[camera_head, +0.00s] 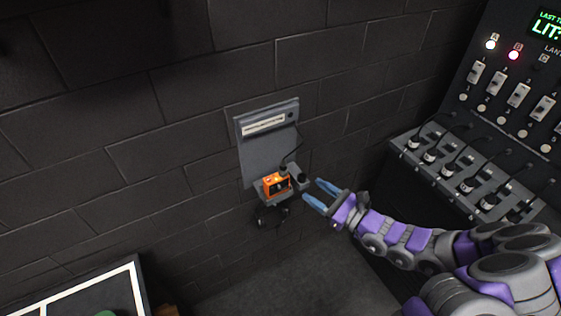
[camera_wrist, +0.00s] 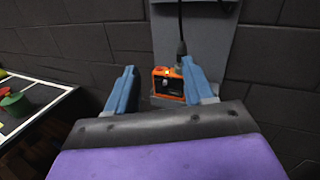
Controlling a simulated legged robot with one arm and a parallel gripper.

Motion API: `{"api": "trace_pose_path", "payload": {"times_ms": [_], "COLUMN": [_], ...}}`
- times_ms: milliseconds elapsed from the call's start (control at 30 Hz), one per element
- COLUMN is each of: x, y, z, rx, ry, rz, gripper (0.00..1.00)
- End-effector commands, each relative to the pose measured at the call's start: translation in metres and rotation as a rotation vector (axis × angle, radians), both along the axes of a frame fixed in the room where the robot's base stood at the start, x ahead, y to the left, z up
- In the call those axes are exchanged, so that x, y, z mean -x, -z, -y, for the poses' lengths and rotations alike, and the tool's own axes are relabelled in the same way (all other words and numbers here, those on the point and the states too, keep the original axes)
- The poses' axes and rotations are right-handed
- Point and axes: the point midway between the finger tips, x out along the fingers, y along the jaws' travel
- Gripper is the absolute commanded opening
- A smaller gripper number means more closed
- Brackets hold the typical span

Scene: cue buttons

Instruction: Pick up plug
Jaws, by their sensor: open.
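The plug (camera_head: 284,169) is a small dark piece at the end of a black cable, beside an orange box (camera_head: 277,184) on a small wall shelf. In the wrist view the plug (camera_wrist: 181,50) hangs upright on its cable behind my right finger, and its lower end is partly hidden. The orange box (camera_wrist: 168,84) shows between my fingers, beyond them. My gripper (camera_head: 321,196) has blue fingers, spread apart and empty, to the right of the shelf. It also shows in the wrist view (camera_wrist: 158,72).
A grey wall panel (camera_head: 262,148) rises behind the shelf. A dark round piece (camera_head: 303,181) is at the shelf's right end. A console with switches (camera_head: 518,95) and several cabled plugs (camera_head: 448,170) stands at right. A white-edged table (camera_head: 85,288) is at lower left.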

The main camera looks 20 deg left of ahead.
Motion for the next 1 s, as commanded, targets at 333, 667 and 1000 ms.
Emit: {"api": "trace_pose_path", "payload": {"times_ms": [333, 667, 1000], "x": [-0.024, -0.043, -0.066], "y": [0.041, 0.042, 0.042], "z": [0.014, -0.025, -0.069], "rx": [-0.016, -0.012, -0.012], "ry": [0.126, 0.122, 0.122], "rz": [-0.134, -0.131, -0.129], "gripper": [0.52, 0.52, 0.52]}}
